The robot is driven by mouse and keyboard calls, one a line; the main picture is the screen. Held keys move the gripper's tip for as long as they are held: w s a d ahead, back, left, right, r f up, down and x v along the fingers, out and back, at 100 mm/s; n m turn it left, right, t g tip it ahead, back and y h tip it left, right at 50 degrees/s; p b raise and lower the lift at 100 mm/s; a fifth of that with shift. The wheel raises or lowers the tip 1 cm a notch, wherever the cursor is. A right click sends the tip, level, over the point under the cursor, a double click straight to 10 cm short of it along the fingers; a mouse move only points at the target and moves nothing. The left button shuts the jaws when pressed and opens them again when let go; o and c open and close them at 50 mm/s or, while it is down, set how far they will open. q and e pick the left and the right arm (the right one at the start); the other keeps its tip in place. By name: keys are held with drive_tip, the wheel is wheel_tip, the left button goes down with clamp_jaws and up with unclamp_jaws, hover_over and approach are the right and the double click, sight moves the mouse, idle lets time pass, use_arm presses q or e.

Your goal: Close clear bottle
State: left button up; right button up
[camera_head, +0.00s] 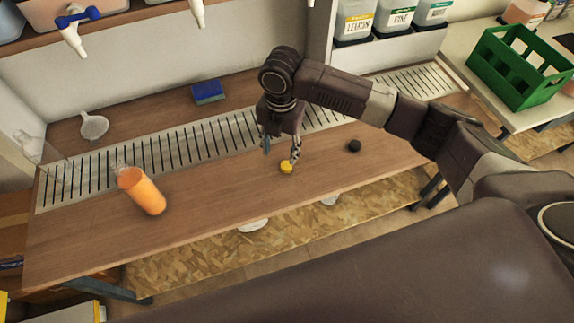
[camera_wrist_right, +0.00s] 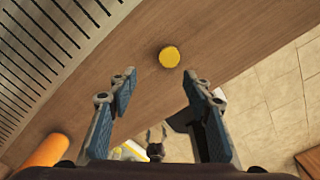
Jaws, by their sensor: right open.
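The clear bottle (camera_head: 143,192), filled with orange contents, is on the wooden counter at the left in the head view. Its clear neck points to the upper left, and I see no cap on it. Its orange side also shows in the right wrist view (camera_wrist_right: 44,152) at the lower left. A small yellow cap (camera_head: 286,168) lies on the counter, and it shows in the right wrist view (camera_wrist_right: 169,57) beyond the fingertips. My right gripper (camera_head: 281,152) is open and empty, just above and behind the yellow cap. My left gripper is not in view.
A small dark cap (camera_head: 354,146) lies right of the gripper. A slotted metal drain (camera_head: 225,138) runs along the back of the counter. A blue sponge (camera_head: 208,92) and a white funnel (camera_head: 93,126) lie behind it. The counter between bottle and yellow cap is clear.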

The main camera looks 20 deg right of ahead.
sight(287, 164)
drive_tip(key=shift+w+d+r+n, duration=0.3)
drive_tip(key=shift+w+d+r, duration=0.25)
drive_tip(key=shift+d, duration=0.25)
drive_tip(key=shift+s, duration=0.1)
drive_tip(key=shift+f, duration=1.35)
drive_tip(key=f, duration=0.2)
drive_tip(key=f+p, duration=0.1)
drive_tip(key=f, duration=0.1)
drive_tip(key=shift+s+d, duration=0.2)
drive_tip(key=shift+s, duration=0.15)
drive_tip(key=shift+f, duration=0.6)
